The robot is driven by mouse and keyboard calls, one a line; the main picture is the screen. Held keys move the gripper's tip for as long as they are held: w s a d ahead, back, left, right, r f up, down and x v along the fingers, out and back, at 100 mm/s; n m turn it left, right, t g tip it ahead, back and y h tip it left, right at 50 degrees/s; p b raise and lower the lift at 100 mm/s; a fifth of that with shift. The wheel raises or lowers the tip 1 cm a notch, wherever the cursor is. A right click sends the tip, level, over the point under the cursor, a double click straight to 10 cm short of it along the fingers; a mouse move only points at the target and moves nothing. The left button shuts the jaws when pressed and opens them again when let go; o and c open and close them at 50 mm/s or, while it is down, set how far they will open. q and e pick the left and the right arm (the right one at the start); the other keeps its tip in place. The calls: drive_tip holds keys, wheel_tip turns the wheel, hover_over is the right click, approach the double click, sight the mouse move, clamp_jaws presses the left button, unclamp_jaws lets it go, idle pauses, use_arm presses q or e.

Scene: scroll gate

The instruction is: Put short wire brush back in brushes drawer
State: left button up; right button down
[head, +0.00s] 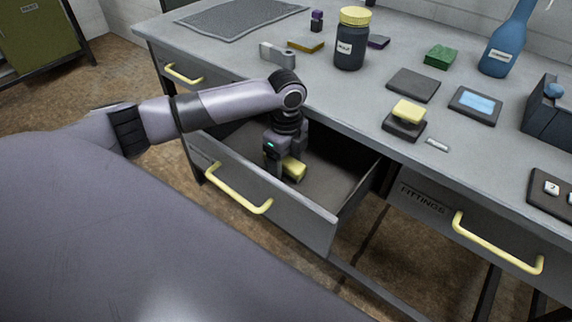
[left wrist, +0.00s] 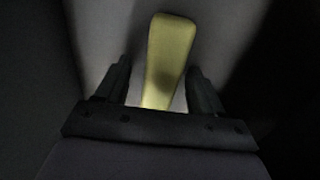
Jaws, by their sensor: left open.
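My left gripper (head: 281,172) points down inside the open drawer (head: 335,182) under the bench. A yellow piece (head: 295,168), which looks like the handle of the short wire brush, is at its fingers, low in the drawer. In the left wrist view the yellow handle (left wrist: 170,55) lies lengthwise between the two fingers, with a gap on each side. The fingers are open and not closed on it. The brush's bristles are hidden, and I cannot read a label on the open drawer. My right gripper is not in view.
The closed fittings drawer (head: 422,200) is to the right. The grey bench top (head: 345,95) above holds a dark jar (head: 350,50) with a yellow lid, a blue bottle (head: 502,52), a green block (head: 440,57) and a yellow block (head: 408,111). The drawer's right part is clear.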

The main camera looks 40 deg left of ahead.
sight(289, 160)
use_arm(q)
drive_tip(key=r, duration=0.6)
drive_tip(key=shift+w+d+r+p, duration=0.15)
drive_tip(key=shift+w+d+p, duration=0.1)
drive_tip(key=shift+p, duration=0.15)
drive_tip(key=shift+r, duration=0.2)
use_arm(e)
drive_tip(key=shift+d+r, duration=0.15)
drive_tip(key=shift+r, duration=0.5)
use_arm(q)
drive_tip(key=shift+r, duration=0.1)
